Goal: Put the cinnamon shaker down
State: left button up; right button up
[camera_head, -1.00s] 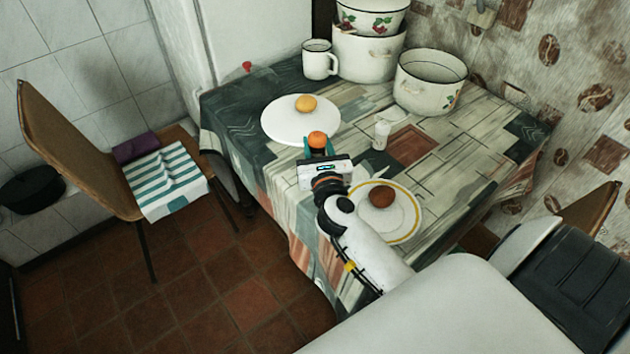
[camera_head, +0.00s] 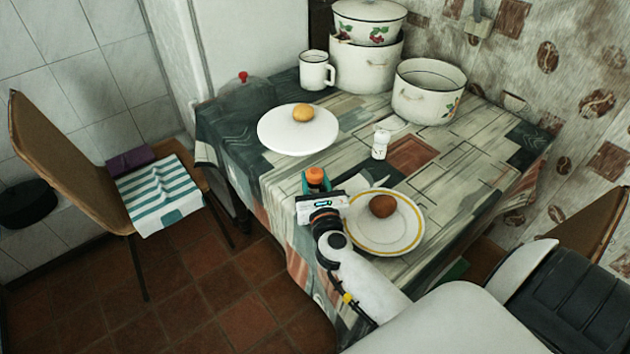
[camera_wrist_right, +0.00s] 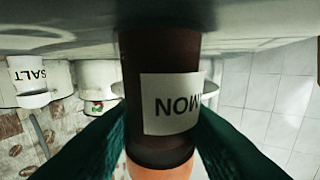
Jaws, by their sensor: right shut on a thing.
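The cinnamon shaker (camera_head: 315,174) shows its orange cap in the head view, near the table's front-left edge. My right gripper (camera_head: 316,182) is shut on it, with teal fingers on both sides. In the right wrist view the shaker (camera_wrist_right: 160,60) is dark brown with a partly visible white label, upside down in that picture, and the orange cap at the bottom. Its base end meets the grey tabletop band at the top of that view; I cannot tell whether it touches. The head view hides its lower body. My left gripper is not in view.
A gold-rimmed plate (camera_head: 408,244) with a brown round item (camera_head: 382,206) lies close right of the gripper. A white plate (camera_head: 275,140) with a yellowish item (camera_head: 303,114) lies behind. A salt shaker (camera_head: 380,145), mug (camera_head: 316,72) and pots (camera_head: 428,94) stand farther back.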

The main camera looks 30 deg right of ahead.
jog(key=o, duration=1)
jog(key=shift+r+p, duration=0.3)
jog(key=shift+p, duration=0.05)
jog(key=v, duration=0.3)
jog(key=b+v, duration=0.1)
jog(key=v, duration=0.3)
jog(key=b+v, duration=0.1)
jog(key=v, duration=0.2)
jog(key=shift+s+a+f, duration=0.15)
jog(key=shift+s+f, duration=0.15)
jog(key=shift+s+a+r, duration=0.15)
jog(key=shift+s+a, duration=0.15)
jog(key=shift+s, duration=0.3)
